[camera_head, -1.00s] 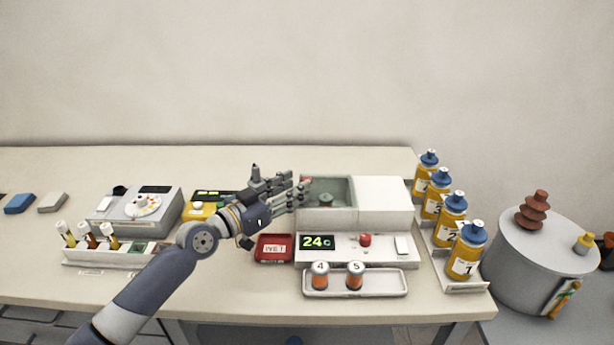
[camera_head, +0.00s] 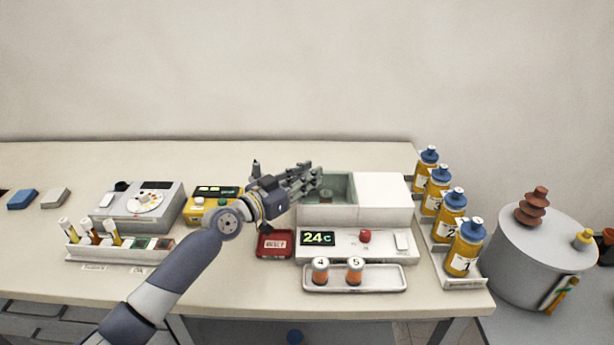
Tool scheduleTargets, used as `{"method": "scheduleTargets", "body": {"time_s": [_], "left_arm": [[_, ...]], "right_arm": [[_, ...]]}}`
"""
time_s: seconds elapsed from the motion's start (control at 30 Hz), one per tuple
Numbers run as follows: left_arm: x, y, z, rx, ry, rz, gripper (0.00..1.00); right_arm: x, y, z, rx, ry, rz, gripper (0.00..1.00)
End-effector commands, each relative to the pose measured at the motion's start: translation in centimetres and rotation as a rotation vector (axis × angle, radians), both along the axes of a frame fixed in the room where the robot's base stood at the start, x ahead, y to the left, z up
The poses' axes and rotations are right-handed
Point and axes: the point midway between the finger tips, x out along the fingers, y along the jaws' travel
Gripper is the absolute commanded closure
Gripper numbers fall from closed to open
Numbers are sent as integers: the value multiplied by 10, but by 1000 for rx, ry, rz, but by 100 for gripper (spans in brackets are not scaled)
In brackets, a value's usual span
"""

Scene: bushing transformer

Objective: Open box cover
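The white box (camera_head: 355,215) stands on the table behind a panel reading "24c". Its left part is a greenish, see-through compartment (camera_head: 338,185); its right part has a plain white top (camera_head: 385,187). My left gripper (camera_head: 312,180) is at the left edge of the greenish part, with its fingers reaching over that edge. Its fingers look extended, but I cannot tell whether they touch the box or how far they are spread. A small item inside the compartment shows only dimly. My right gripper is not in view.
A panel (camera_head: 340,243) with a red knob and a tray (camera_head: 393,283) with two small bottles stand in front. A red dish (camera_head: 262,250) is at the left. Several yellow bottles (camera_head: 464,253) stand to the right. A grey tank (camera_head: 512,270) is beyond.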

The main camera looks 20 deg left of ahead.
Motion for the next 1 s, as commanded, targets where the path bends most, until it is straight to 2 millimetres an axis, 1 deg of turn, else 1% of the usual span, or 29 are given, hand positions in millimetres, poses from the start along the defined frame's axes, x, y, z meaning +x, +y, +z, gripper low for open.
{"method": "scheduleTargets", "body": {"time_s": [0.1, 0.2, 0.33, 0.43, 0.67, 0.7, 0.77, 1.0], "left_arm": [[1, -6, 1, -1, 2, -1, 100], [6, -21, 1, -3, 4, -3, 100], [10, -37, 0, -1, 4, -3, 100], [11, -41, -1, -1, 4, -3, 100], [10, -41, -3, 0, 7, -4, 100], [10, -41, -3, 0, 7, -5, 74], [10, -41, -3, 0, 7, -4, 61], [11, -40, -2, 1, 3, -1, 61]], "right_arm": [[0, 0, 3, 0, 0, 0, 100], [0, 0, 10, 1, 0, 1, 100], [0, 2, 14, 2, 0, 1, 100], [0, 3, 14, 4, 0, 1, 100], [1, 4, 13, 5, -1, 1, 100], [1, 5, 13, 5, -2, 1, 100], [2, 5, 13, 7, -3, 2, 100], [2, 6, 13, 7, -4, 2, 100]]}}
